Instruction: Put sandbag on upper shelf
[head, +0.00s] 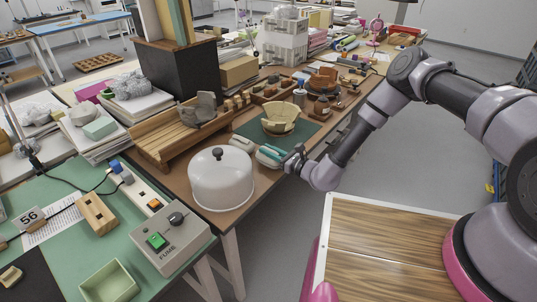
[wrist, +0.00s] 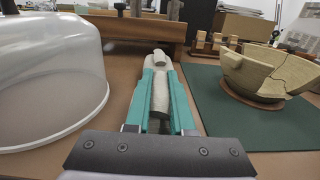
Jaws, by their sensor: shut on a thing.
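My gripper (wrist: 160,72) has teal fingers and is shut on a pale grey sandbag (wrist: 159,97), which shows between them in the wrist view. In the head view my gripper (head: 268,153) is low over the brown table, between the clear dome and the green mat. I cannot tell whether the held bag touches the table. Another pale bag (head: 242,144) lies just beyond the gripper. A long wooden stepped shelf (head: 170,147) stands behind, at the left; its edge also crosses the back of the wrist view (wrist: 120,27).
The clear dome (head: 221,180) stands close to the left of my gripper. To the right, a cracked tan bowl (head: 281,116) sits on the green mat (head: 305,130). A grey control box (head: 172,239) is on the front-left table. The table holds many small items farther back.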

